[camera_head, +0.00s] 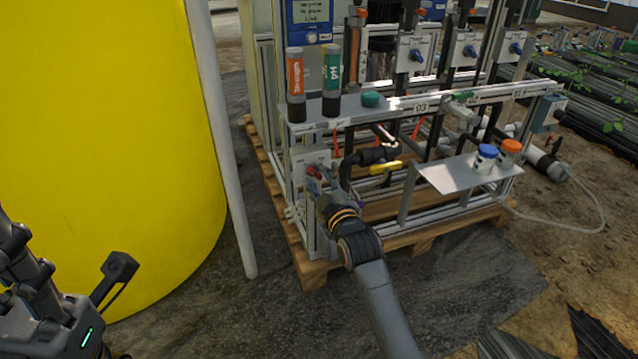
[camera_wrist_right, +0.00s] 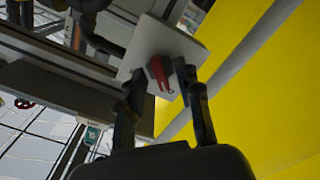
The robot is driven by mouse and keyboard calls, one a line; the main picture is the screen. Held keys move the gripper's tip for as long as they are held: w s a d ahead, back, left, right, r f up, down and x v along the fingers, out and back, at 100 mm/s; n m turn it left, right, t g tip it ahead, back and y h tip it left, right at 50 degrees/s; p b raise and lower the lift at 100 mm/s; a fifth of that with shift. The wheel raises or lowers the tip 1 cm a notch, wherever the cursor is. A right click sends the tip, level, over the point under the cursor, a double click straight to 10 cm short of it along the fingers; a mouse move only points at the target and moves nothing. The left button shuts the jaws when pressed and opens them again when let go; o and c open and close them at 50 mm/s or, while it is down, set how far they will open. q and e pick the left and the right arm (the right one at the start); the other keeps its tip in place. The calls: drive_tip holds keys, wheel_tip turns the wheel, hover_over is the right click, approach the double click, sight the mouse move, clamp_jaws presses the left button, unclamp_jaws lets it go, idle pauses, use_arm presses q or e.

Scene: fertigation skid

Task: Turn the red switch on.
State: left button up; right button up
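The red switch (camera_head: 314,172) is a small red handle on a pale grey plate (camera_head: 300,160) at the left front of the skid frame. In the right wrist view the red switch (camera_wrist_right: 160,76) stands out from its square plate (camera_wrist_right: 172,42). My right gripper (camera_head: 318,178) is at the switch; in the right wrist view its two fingers (camera_wrist_right: 158,88) are apart, one on each side of the red handle. Whether they touch it I cannot tell.
A large yellow tank (camera_head: 100,140) and a white upright pipe (camera_head: 222,140) stand left of the skid. A yellow-handled valve (camera_head: 385,168) sits right of the switch. A shelf (camera_head: 455,175) with blue-capped and orange-capped bottles is further right.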

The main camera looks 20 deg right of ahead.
clamp_jaws()
